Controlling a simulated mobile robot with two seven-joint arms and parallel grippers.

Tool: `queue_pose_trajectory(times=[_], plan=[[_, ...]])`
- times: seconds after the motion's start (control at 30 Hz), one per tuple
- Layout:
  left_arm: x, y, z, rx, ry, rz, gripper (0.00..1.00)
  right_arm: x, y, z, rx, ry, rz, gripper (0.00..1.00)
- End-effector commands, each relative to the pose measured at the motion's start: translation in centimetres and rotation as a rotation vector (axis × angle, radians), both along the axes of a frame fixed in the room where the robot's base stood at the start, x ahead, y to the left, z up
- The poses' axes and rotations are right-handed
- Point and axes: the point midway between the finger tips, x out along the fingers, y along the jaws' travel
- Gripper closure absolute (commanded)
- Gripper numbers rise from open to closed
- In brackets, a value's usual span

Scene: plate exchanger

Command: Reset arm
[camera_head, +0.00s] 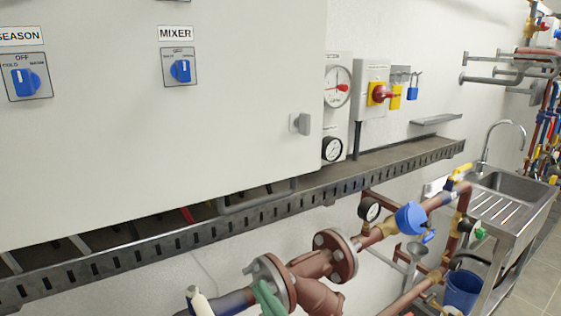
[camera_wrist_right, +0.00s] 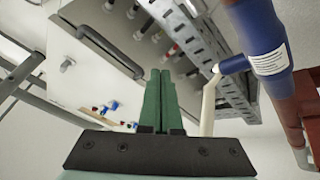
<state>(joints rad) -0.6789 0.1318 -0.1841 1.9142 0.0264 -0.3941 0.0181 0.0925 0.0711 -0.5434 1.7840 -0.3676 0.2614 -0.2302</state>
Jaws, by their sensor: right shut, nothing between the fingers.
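My right gripper (camera_head: 268,298) shows at the bottom edge of the head view as green fingers in front of a reddish-brown pipe flange. In the right wrist view its two green fingers (camera_wrist_right: 160,100) stand side by side, closed together with nothing between them. A cream lever handle (camera_wrist_right: 210,100) on a blue pipe (camera_wrist_right: 262,35) is just right of the fingers, apart from them in that picture. The lever (camera_head: 197,302) also shows in the head view, left of the gripper. My left gripper is not in view.
A large grey control cabinet (camera_head: 150,120) fills the upper left. A slotted cable tray (camera_head: 200,228) runs under it. Flanged brown pipes (camera_head: 315,265) with a blue valve part (camera_head: 411,217) lie below. A steel sink (camera_head: 505,195) and blue bucket (camera_head: 462,290) stand right.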

Motion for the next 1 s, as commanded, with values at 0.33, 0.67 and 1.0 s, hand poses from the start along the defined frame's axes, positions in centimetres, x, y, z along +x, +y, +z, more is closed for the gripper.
queue_pose_trajectory(times=[0.33, 0.67, 1.0], plan=[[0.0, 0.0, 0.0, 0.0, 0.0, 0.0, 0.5, -5.7, -12.1, -23.4, 0.159, 0.889, -0.272, 1.0], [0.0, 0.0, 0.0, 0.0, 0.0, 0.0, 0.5, -17.4, -18.8, -34.6, 0.245, 1.387, -0.459, 1.0], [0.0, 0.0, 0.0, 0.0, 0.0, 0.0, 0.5, -18.9, -19.5, -35.6, 0.254, 1.442, -0.481, 1.0]])
